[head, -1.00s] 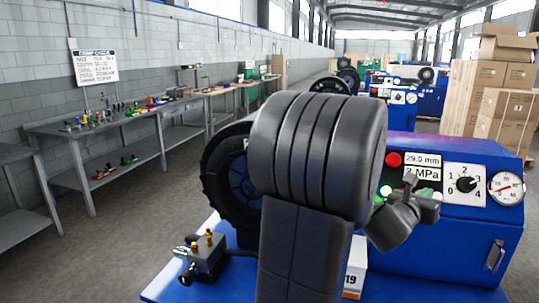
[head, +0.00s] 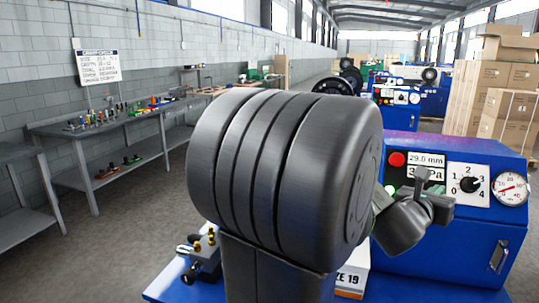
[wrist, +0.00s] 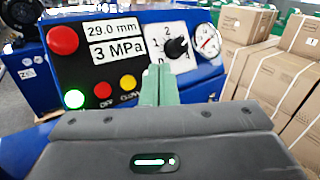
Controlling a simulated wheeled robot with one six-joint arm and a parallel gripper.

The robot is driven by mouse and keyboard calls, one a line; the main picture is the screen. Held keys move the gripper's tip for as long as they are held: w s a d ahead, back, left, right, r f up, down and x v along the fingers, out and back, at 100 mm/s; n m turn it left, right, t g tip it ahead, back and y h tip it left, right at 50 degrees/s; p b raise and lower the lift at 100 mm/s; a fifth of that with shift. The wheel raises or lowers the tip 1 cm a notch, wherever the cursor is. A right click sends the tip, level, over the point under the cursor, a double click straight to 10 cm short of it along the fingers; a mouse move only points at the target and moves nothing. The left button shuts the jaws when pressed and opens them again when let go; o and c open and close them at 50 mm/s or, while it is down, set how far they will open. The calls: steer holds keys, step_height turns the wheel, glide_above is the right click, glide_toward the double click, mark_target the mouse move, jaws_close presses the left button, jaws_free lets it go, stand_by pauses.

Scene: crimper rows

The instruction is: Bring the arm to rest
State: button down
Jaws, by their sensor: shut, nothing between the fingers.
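My gripper (wrist: 160,84) shows in the wrist view with its green fingers together and nothing between them. The fingertips stand in front of the blue crimper's control panel (wrist: 98,60), just below the dial (wrist: 176,47); I cannot tell the exact gap. In the head view my dark, thick arm fills the middle and hides much of the crimper (head: 455,235). My wrist is to the right of that arm link, before the panel. The panel display (head: 426,159) reads 29.0 mm in the wrist view, with 3 MPa below. A green lamp (wrist: 74,99) is lit.
A pressure gauge (head: 511,188) and red button (head: 396,159) sit on the panel. A brass-fitted block (head: 203,255) and a size 19 box (head: 352,279) stand low beside my arm. A workbench (head: 140,117) lines the left wall. Cardboard boxes (head: 505,90) stand right; the left floor is clear.

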steer(key=w+f, duration=0.1)
steer(key=w+d+f, duration=0.1)
steer(key=w, duration=0.1)
steer(key=w+f+p, duration=0.1)
steer(key=shift+w+d, duration=0.25)
steer(key=shift+w, duration=0.15)
stand_by(0.9)
